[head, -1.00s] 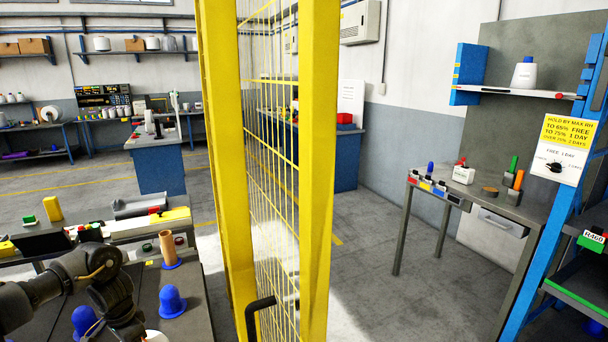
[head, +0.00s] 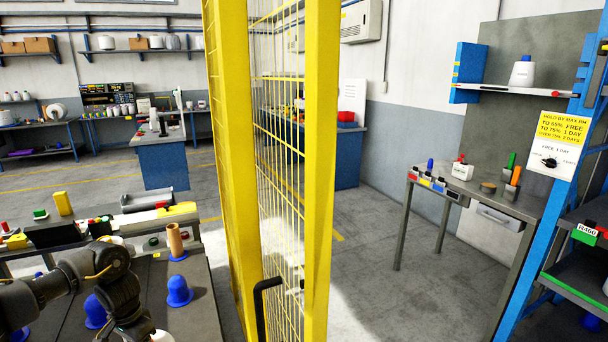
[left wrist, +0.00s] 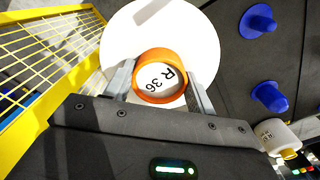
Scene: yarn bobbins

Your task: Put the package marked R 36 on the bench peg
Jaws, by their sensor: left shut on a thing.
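My left gripper (left wrist: 160,88) is shut on the orange-rimmed tube end (left wrist: 160,58) of a white yarn package (left wrist: 125,35). The label inside the rim reads R 36. The package's broad white face lies beyond the fingers. In the head view my left arm enters at lower left; its fingertips are out of sight, and a white patch (head: 161,337) shows at the bottom edge. Blue pegs (head: 179,291) (head: 95,311) stand on the dark surface there, and also show in the left wrist view (left wrist: 258,22) (left wrist: 270,96). A small blue upright piece (head: 430,165) stands on the right bench (head: 520,205).
A yellow mesh fence (head: 229,150) with a black handle (head: 262,290) stands between the left surface and the right bench. A blue rack (head: 560,190) with a yellow hold sign (head: 562,130) is at far right. Open floor (head: 380,260) lies between fence and bench.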

